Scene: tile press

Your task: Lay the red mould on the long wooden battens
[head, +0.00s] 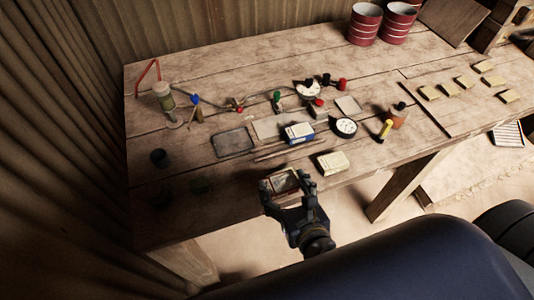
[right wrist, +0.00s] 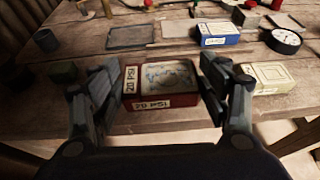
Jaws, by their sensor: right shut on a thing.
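The red mould (right wrist: 148,101), a box with a "20 PSI" label and a pale patterned top, is between the fingers of my right gripper (right wrist: 158,80). The fingers close on its left and right sides. In the head view the mould (head: 284,182) is held at the table's front edge, partly hidden by the gripper (head: 288,184). The long wooden battens (head: 285,150) lie on the table just beyond it, in front of the blue mould. They also show in the right wrist view (right wrist: 180,48). My left gripper is not in view.
A blue mould (head: 299,133) stands behind the battens and a cream mould (head: 333,163) to their right. A dark tray (head: 233,142) lies to their left. A round gauge (head: 344,127) and a yellow-handled tool (head: 384,130) are at the right. The table's front left is mostly clear.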

